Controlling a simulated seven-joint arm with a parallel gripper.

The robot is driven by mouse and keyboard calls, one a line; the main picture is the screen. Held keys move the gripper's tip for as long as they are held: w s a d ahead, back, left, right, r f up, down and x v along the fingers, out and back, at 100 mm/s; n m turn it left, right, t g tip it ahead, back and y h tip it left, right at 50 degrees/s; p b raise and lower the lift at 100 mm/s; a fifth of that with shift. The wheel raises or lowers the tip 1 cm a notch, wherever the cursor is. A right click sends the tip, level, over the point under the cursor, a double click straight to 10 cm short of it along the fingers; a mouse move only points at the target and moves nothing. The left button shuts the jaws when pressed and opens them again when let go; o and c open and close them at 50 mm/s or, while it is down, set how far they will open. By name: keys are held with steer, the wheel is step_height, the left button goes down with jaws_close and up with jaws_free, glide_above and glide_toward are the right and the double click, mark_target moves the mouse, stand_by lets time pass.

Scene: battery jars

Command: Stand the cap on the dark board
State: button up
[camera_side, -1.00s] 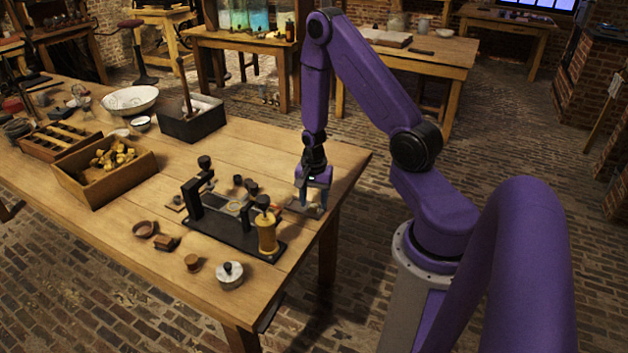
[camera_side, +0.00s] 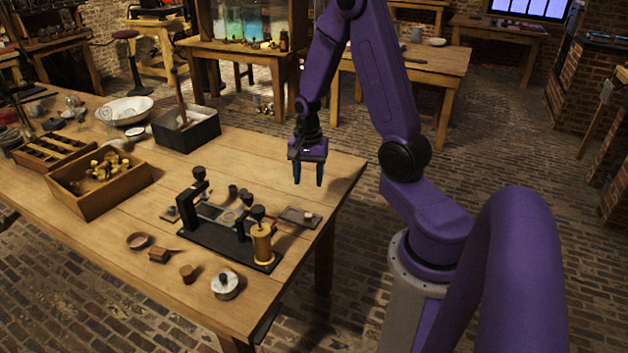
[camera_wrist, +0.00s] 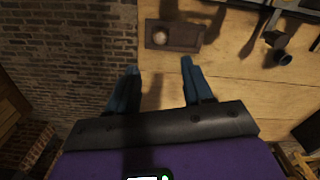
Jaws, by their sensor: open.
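The dark board (camera_side: 290,215) lies flat near the right edge of the wooden table; it also shows in the wrist view (camera_wrist: 185,38). A small pale round piece, which looks like the cap (camera_side: 308,215), rests on the board near its right end. In the wrist view the cap (camera_wrist: 160,37) is near the board's left end; whether it is upright is too small to tell. My gripper (camera_side: 308,181) is open and empty, raised above the table behind the board. In the wrist view its spread fingers (camera_wrist: 160,66) have nothing between them.
A black stand with a brass cylinder (camera_side: 262,243) is just left of the board. A round lidded pot (camera_side: 225,285), a cork-like piece (camera_side: 187,273) and a small bowl (camera_side: 138,241) are at the front. A wooden crate (camera_side: 95,203) stands at left. The table's right edge is close.

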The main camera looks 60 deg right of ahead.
steer(key=s+a+r+n, duration=0.2)
steer(key=a+r+n, duration=0.2)
steer(key=a+n, duration=0.3)
steer(key=s+a+r+n, duration=0.25)
steer(key=a+n, duration=0.35)
steer(key=a, duration=0.3)
steer(key=s+a+r+n, duration=0.3)
steer(key=s+n, duration=0.4)
steer(key=s+a+r+n, duration=0.3)
steer(key=s+a+n, duration=0.1)
steer(key=s+n, duration=0.2)
steer(key=shift+s+n, duration=0.35)
steer(key=shift+n, duration=0.35)
steer(key=shift+r, duration=0.1)
